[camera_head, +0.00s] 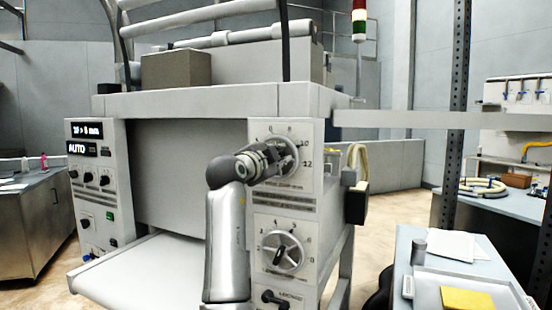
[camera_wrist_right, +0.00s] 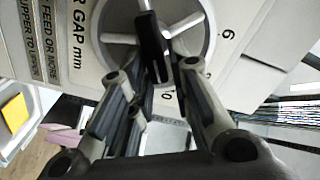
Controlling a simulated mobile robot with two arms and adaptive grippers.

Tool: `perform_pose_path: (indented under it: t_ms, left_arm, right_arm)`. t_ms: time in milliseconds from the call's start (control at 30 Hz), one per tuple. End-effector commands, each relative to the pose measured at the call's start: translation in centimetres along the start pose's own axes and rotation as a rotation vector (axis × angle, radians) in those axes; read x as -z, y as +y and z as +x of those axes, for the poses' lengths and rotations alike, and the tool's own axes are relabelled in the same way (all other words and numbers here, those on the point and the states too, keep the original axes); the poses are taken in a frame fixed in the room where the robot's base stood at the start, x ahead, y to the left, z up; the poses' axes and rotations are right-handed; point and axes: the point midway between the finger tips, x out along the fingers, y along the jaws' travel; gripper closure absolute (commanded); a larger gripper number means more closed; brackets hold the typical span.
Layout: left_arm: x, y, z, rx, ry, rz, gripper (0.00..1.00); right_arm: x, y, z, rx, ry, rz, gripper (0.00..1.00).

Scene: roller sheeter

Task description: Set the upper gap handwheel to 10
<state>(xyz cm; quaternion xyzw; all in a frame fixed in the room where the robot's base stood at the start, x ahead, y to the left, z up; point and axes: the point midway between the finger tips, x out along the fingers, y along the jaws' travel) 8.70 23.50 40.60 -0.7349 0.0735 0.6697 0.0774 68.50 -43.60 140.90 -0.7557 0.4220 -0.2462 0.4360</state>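The upper gap handwheel (camera_head: 286,158) is a pale wheel on the machine's right panel, with a scale around it; 8, 10 and 12 can be read in the head view. In the right wrist view the handwheel (camera_wrist_right: 185,49) shows bright spokes and a black handle (camera_wrist_right: 152,48). My right gripper (camera_head: 266,160) is in front of the wheel's left part and hides some of it. In the wrist view its fingers (camera_wrist_right: 154,72) stand apart on either side of the black handle; firm contact is not visible. Which number the wheel points to cannot be read. My left gripper is out of view.
A lower handwheel (camera_head: 279,252) sits below on the same panel, above a small black knob (camera_head: 272,298). A left panel (camera_head: 98,180) has displays and knobs. A side table (camera_head: 425,285) with a yellow pad (camera_head: 467,299) stands at right. A post (camera_head: 455,90) rises nearby.

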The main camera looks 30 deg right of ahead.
Motion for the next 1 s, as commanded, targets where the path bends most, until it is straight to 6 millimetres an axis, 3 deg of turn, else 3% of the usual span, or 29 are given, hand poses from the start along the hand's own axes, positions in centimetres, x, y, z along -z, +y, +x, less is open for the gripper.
perform_pose_path:
  t_ms: [100,467,800,1000]
  left_arm:
    - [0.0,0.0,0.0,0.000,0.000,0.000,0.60]
    - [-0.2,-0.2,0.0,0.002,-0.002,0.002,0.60]
    - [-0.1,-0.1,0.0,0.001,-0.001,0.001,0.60]
    - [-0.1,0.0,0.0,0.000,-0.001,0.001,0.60]
  right_arm:
    - [0.0,0.0,0.0,-0.001,0.000,-0.001,0.64]
    - [-0.2,0.1,-0.6,-0.002,-0.002,-0.001,0.64]
    - [-0.2,0.1,-5.8,-0.002,-0.003,-0.001,0.64]
    - [-0.1,0.1,-7.4,-0.002,-0.001,-0.001,0.64]
